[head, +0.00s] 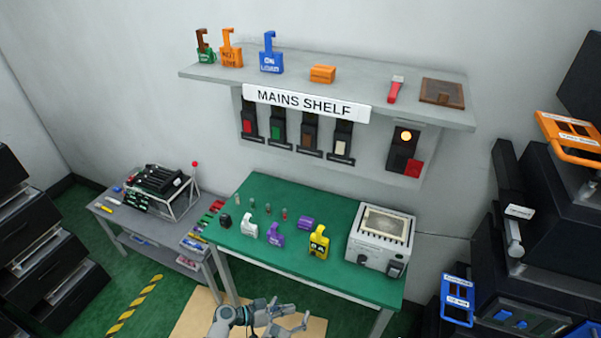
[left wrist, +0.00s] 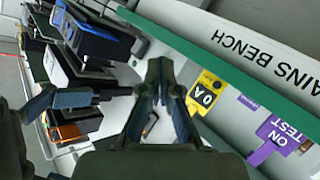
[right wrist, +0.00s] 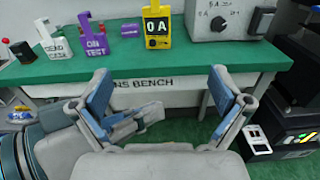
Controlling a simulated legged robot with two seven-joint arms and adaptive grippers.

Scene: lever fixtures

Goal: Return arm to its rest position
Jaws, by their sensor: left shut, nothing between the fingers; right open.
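My left gripper (left wrist: 160,70) is shut and empty in the left wrist view, its fingertips in free air. A blue-padded finger, seemingly of my right gripper, shows at the left of that view. My right gripper (right wrist: 160,78) is open and empty in the right wrist view, in front of the green bench (right wrist: 75,70), with no object between its fingers. Parts of my other arm show at the lower left of that view. In the head view, grey arm parts and fingers (head: 290,318) show at the bottom edge, before the bench; overlap hides their full shape.
Yellow (head: 319,242), purple (head: 275,235) and white (head: 249,228) tags and a grey box (head: 381,238) stand on the bench. The shelf (head: 210,72) hangs behind. Black cabinets (head: 545,215) stand at right, a grey table (head: 110,212) at left. The front floor is partly open.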

